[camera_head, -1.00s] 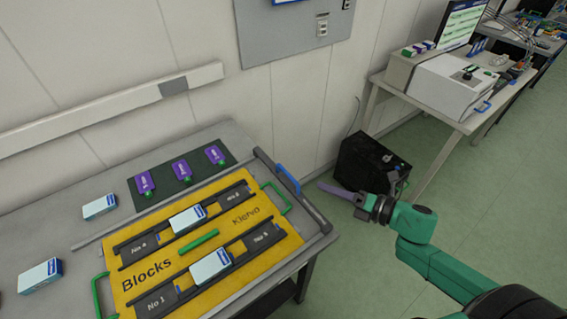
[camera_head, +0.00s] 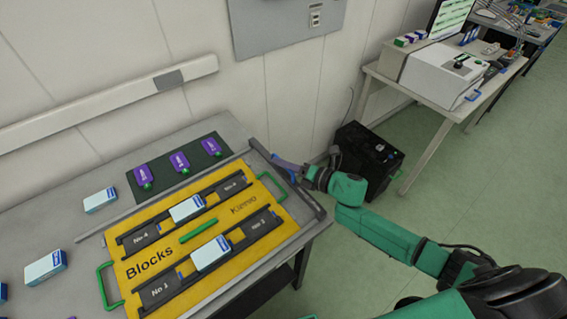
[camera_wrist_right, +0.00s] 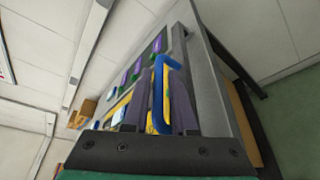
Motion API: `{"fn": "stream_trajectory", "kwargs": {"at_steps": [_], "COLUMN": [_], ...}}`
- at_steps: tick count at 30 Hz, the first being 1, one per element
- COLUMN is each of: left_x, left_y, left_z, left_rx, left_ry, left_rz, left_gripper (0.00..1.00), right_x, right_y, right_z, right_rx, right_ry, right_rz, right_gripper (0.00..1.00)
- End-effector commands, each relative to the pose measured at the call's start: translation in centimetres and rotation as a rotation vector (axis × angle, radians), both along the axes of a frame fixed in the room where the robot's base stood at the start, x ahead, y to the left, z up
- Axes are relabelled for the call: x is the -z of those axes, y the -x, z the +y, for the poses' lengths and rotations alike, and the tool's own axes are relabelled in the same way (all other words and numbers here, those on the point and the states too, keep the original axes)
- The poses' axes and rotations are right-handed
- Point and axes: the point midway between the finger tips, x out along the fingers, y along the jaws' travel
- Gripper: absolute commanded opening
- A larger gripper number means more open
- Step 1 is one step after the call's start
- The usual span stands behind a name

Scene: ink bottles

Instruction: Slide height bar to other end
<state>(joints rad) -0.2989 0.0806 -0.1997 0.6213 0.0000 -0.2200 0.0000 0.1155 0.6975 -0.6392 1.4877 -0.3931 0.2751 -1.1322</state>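The height bar (camera_head: 310,200) is a dark grey bar across the right end of the table, beside the yellow board's right edge. Its blue handle (camera_wrist_right: 160,95) shows in the right wrist view as a loop between the two dark fingers. My right gripper (camera_head: 287,166) reaches in from the right at the handle in the head view and partly covers it. In the right wrist view the gripper (camera_wrist_right: 157,105) is open, its fingers apart on either side of the handle; contact cannot be told. My left gripper is not in view.
The yellow board (camera_head: 240,225) has green handles and holds light-blue boxes in dark slots. Purple bottles (camera_head: 179,162) lie on a dark mat (camera_head: 160,172) behind it. Loose boxes (camera_head: 100,200) stand at left. A long thin rail (camera_head: 130,215) runs along the board's back. A wall rises behind.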

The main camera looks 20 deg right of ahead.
Motion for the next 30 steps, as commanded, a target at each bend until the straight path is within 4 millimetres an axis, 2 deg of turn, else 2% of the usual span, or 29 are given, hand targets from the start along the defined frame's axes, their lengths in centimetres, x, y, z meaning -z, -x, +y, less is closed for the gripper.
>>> {"fn": "stream_trajectory", "kwargs": {"at_steps": [1, 2, 30], "left_x": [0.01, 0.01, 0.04], "left_y": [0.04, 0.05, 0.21], "left_z": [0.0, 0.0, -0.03], "left_rx": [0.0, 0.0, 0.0], "left_ry": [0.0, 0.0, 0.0], "left_rz": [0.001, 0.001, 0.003], "left_gripper": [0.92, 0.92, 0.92], "right_x": [0.0, 0.0, 0.05], "right_y": [0.01, 0.02, 0.05], "right_z": [-0.01, -0.01, -0.06], "right_rx": [0.0, 0.0, 0.001], "right_ry": [0.0, 0.0, 0.0], "right_rz": [0.0, 0.0, 0.001], "right_gripper": [0.04, 0.0, 0.0]}}
